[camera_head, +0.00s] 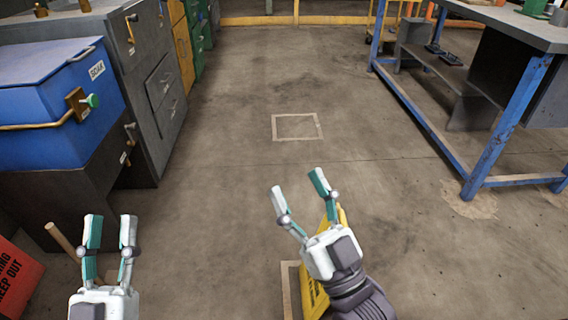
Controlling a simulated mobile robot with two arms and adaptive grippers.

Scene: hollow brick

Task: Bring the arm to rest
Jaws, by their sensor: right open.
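My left gripper (110,232) is at the bottom left of the head view, fingers pointing up the picture. Its two fingers stand apart with nothing between them. My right gripper (297,182) is right of the bottom middle, tilted toward the upper left. Its fingers are spread wide and empty. It appears in front of a yellow object (342,217) with dark lettering, partly hidden by the gripper and arm. No hollow brick is in view.
A blue box (50,105) marked SOAK and grey cabinets (165,85) line the left. A red KEEP OUT sign (15,280) stands at bottom left. A blue-legged workbench (505,125) stands right. The middle floor is clear, with a taped square (297,139).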

